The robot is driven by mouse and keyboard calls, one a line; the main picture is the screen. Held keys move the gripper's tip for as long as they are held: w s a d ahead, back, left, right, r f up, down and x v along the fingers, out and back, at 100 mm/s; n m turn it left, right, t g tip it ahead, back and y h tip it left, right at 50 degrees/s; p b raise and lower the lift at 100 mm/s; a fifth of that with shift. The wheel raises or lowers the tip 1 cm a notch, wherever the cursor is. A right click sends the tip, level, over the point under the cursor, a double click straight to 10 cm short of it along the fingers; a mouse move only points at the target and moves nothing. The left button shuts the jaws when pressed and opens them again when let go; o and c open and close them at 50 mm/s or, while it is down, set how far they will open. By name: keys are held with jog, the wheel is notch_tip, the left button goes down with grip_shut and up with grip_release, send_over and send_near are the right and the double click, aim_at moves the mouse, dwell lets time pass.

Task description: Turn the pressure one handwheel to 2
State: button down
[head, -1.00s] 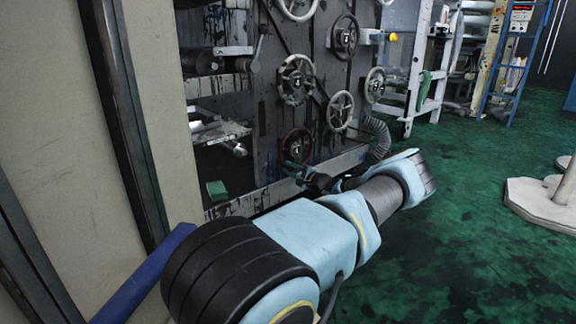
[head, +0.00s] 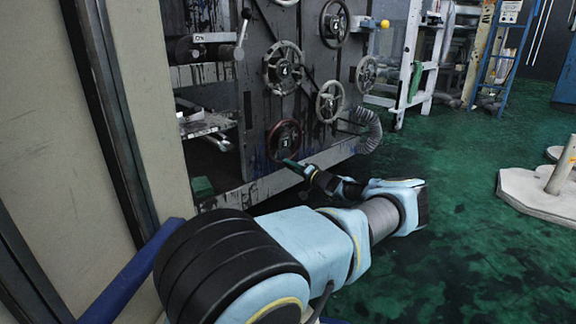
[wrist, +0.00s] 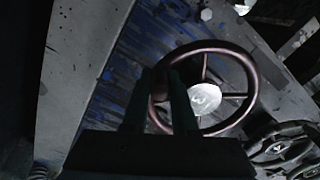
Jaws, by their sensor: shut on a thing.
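The pressure one handwheel is the low dark red wheel (head: 285,141) with a pale hub plate, on the dark machine panel in the head view. It is large in the wrist view (wrist: 204,99), where its spokes and bright hub show. My gripper (head: 290,162) is at the wheel's lower rim in the head view. In the wrist view its two dark green fingers (wrist: 163,92) reach over the left part of the rim and are shut on it. The exact contact is dark. The number on the hub is too small to read with certainty.
Other handwheels sit close by: a grey one (head: 284,67) above, a pale one (head: 330,101) to the right, and a dark one (head: 334,22) higher up. A ribbed hose (head: 369,128) is right of the wheel. Green floor (head: 450,200) lies open to the right.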

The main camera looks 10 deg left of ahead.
jog(key=shift+w+d+n+b, duration=0.4)
jog(key=shift+w+n+b, duration=0.1)
jog(key=shift+n, duration=0.25)
jog(key=shift+w+d+n+b, duration=0.35)
jog(key=shift+w+n+b, duration=0.1)
jog(key=shift+n, duration=0.3)
jog(key=c, duration=0.7)
grip_release()
jog(key=shift+r, duration=0.1)
jog(key=p+v, duration=0.4)
jog(key=v, duration=0.6)
jog(key=shift+s+d, duration=0.25)
jog(key=shift+d, duration=0.05)
